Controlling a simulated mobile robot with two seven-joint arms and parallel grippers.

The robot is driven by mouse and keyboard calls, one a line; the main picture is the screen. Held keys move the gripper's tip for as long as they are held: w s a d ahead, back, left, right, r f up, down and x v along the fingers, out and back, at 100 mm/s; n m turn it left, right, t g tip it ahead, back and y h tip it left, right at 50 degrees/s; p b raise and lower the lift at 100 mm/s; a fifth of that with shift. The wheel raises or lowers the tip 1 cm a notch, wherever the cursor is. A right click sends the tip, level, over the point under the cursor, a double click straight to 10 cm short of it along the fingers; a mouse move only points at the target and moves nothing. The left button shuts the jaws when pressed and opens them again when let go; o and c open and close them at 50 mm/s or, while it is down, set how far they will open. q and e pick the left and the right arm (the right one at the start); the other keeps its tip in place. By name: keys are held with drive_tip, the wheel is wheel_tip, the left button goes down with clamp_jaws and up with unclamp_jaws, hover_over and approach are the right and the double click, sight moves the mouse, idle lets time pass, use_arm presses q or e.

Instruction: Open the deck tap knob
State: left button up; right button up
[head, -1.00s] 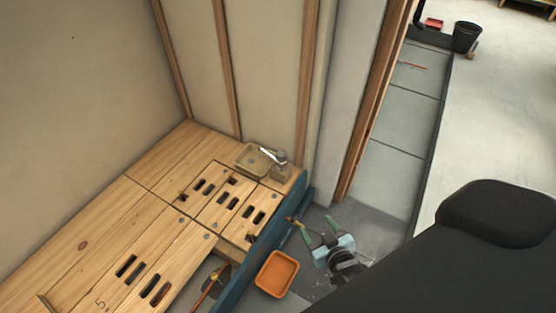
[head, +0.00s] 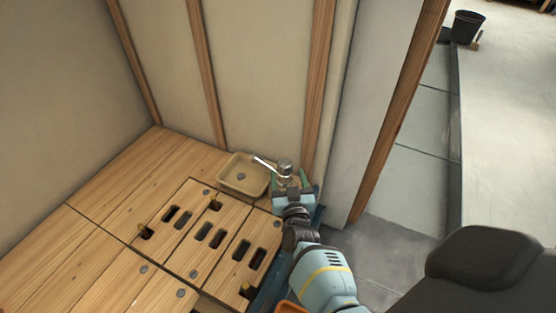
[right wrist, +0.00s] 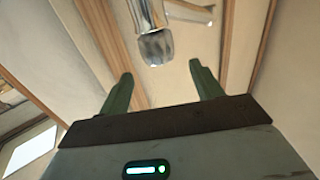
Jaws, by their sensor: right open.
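The deck tap (head: 285,167) is a small silver tap with a thin pale spout reaching left over a beige basin (head: 225,184) in the deck's far corner. In the right wrist view its grey, faceted knob (right wrist: 155,48) shows beyond the fingertips, roughly between them across the picture. My right gripper (head: 290,177) is at the tap, with one green finger on each side of it in the head view. In the right wrist view the gripper (right wrist: 162,70) is open and empty, its fingers apart from the knob. My left gripper is out of view.
The wooden deck (head: 110,208) has slotted panels left of my right arm. Studded walls (head: 260,70) stand close behind the tap, and a grey post (head: 380,110) rises to its right. An orange tray (head: 291,308) is partly hidden by my arm. Grey floor (head: 400,245) lies at right.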

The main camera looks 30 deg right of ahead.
sight(284, 160)
drive_tip(key=shift+w+d+f, duration=0.1)
drive_tip(key=shift+w+f, duration=0.05)
drive_tip(key=shift+f, duration=0.45)
drive_tip(key=shift+r, duration=0.1)
drive_tip(key=shift+w+d+b, duration=0.15)
drive_tip(key=shift+w+b, duration=0.1)
drive_tip(key=shift+b, duration=0.05)
drive_tip(key=b+x, duration=0.2)
drive_tip(key=x, duration=0.4)
drive_tip(key=shift+b, duration=0.4)
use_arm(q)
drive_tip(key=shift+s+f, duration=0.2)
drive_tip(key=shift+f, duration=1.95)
use_arm(e)
drive_tip(key=shift+w+d, duration=0.25)
drive_tip(key=shift+w, duration=0.3)
drive_tip(key=shift+c, duration=0.4)
drive_tip(key=c, duration=0.7)
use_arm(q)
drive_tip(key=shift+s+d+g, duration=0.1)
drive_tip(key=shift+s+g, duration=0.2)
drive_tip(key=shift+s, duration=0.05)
use_arm(e)
drive_tip(key=shift+c, duration=1.1)
